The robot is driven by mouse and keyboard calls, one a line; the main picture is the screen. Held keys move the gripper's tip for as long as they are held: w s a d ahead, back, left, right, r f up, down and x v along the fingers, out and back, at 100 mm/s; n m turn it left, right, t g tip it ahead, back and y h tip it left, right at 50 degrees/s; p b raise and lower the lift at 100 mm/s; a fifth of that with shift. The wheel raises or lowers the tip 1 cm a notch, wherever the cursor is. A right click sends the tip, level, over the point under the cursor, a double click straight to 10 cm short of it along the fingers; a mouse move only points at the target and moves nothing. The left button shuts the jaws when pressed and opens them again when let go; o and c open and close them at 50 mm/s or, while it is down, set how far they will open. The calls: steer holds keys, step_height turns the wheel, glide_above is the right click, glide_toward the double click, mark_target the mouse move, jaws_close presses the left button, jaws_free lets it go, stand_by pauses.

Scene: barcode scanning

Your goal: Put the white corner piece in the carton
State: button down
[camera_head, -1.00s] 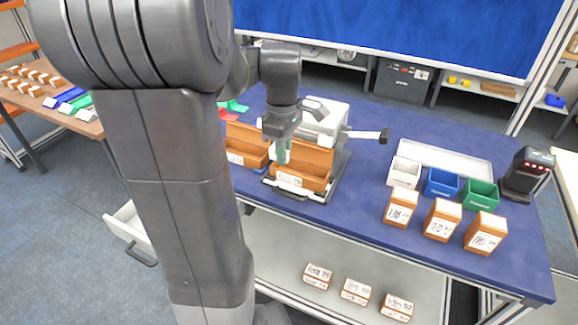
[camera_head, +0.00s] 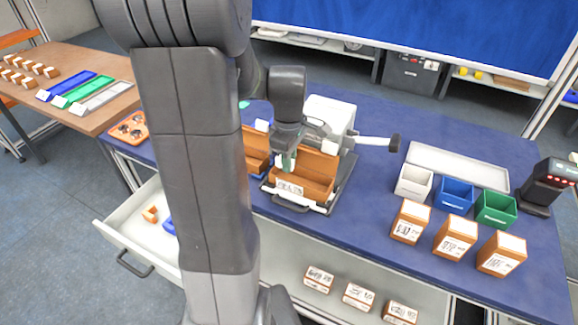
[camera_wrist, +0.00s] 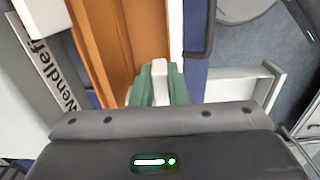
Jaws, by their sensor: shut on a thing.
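My gripper (camera_head: 288,162) is over the left part of the open brown carton (camera_head: 308,180), which sits in a metal holder on the blue table. In the wrist view, the green fingers of my gripper (camera_wrist: 160,82) are shut on the white corner piece (camera_wrist: 159,69). Only a small part of the piece shows; the fingers hide the rest. The carton's brown walls (camera_wrist: 93,45) run just beyond the fingertips. I cannot tell whether the piece touches the carton.
Another brown carton (camera_head: 255,146) stands just left. White (camera_head: 413,183), blue (camera_head: 457,196) and green (camera_head: 495,210) bins, closed cartons (camera_head: 455,238) and a black scanner (camera_head: 548,186) stand right. An open drawer (camera_head: 118,232) juts out at the lower left.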

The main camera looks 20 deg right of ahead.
step_height(320, 180, down, 2)
steer(key=shift+f, duration=0.25)
steer(key=shift+f, duration=0.1)
steer(key=shift+s+a+f+b, duration=0.1)
steer(key=shift+f+b, duration=0.35)
steer(key=shift+f, duration=0.05)
steer(key=c, duration=1.4)
jaws_free()
steer(key=shift+f, duration=0.1)
steer(key=shift+c, duration=0.2)
step_height(320, 180, up, 14)
steer(key=shift+f+p, duration=0.25)
steer(key=shift+p, duration=0.3)
